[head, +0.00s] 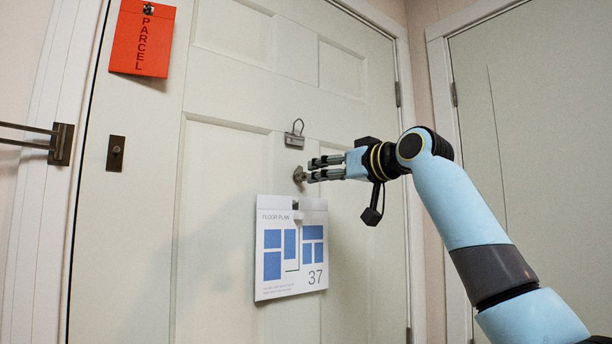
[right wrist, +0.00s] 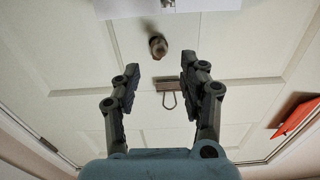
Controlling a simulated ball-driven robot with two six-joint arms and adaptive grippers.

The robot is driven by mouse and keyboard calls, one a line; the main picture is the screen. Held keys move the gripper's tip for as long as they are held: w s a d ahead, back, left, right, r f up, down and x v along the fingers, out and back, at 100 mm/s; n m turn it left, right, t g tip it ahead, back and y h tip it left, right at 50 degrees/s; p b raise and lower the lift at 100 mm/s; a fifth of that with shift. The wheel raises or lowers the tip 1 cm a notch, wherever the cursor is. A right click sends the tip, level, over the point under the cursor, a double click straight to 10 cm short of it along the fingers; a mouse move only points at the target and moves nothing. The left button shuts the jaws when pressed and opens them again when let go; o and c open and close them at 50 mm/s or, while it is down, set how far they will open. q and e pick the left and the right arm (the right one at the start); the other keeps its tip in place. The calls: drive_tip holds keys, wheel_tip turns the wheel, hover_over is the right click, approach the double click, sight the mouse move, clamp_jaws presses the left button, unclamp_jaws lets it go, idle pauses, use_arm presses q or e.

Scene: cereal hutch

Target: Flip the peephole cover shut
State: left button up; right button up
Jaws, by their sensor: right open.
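The peephole fitting (head: 299,175) is a small round brownish metal piece on the pale panelled door (head: 225,200). It also shows in the right wrist view (right wrist: 158,46), sticking out from the door; I cannot tell its cover from its body. My right gripper (head: 312,170) is open, its fingers pointing left right beside the fitting in the head view. In the right wrist view the gripper (right wrist: 160,64) has a gap between its fingertips, with the fitting just beyond that gap. I cannot tell whether they touch. My left gripper is not in view.
A red parcel card (head: 142,38), a dark lock plate (head: 116,153) and a bar handle (head: 60,144) are at left.

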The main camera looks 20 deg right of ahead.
sight(305, 178)
drive_tip(key=p+x, duration=0.2)
drive_tip(key=x, duration=0.5)
drive_tip(key=shift+w+a, duration=0.15)
drive_tip(key=shift+w, duration=0.1)
drive_tip(key=shift+f, duration=0.1)
clamp_jaws()
